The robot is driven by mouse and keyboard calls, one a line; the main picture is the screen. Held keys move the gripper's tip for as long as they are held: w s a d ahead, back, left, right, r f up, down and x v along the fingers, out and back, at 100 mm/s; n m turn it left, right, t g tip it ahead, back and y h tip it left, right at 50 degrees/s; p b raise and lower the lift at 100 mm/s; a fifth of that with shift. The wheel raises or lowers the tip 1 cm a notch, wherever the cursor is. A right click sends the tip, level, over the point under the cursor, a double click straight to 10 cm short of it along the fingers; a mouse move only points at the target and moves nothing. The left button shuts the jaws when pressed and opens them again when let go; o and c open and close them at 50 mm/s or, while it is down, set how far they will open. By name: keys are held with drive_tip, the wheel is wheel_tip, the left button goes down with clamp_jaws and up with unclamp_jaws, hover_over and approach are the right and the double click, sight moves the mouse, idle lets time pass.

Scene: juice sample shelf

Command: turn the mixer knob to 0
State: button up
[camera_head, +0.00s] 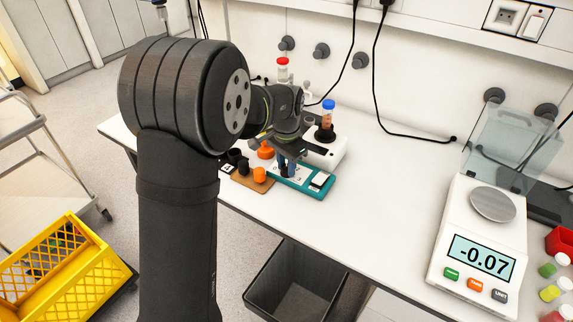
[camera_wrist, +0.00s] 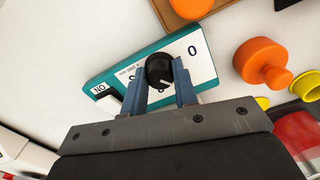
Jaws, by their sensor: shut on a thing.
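The mixer knob (camera_wrist: 160,70) is round and black with a white pointer mark. It sits on the teal-edged mixer panel (camera_wrist: 115,75), which also shows in the head view (camera_head: 318,193). The pointer mark points toward the bottom, slightly right, in the wrist view. The printed 0 (camera_wrist: 192,50) is to the knob's upper right, so the mark is not on it. Another label left of the knob is partly hidden. My gripper (camera_wrist: 160,74) is shut on the knob, one blue finger on each side. In the head view my gripper (camera_head: 288,166) is over the panel and hides the knob.
A bottle with a blue cap (camera_head: 328,105) stands on a white device behind. A balance (camera_head: 478,240) is at the right. Bare table lies between.

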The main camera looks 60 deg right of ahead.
drive_tip(key=n, duration=1)
drive_tip(key=shift+r+n, duration=0.1)
drive_tip(key=shift+n, duration=0.3)
idle(0.3)
drive_tip(key=o, duration=1)
wheel_tip(320, 180, up, 17)
drive_tip(key=shift+r, duration=0.2)
drive_tip(key=shift+f, duration=0.15)
wheel_tip(320, 180, down, 17)
drive_tip(key=shift+f, duration=0.15)
idle(0.6)
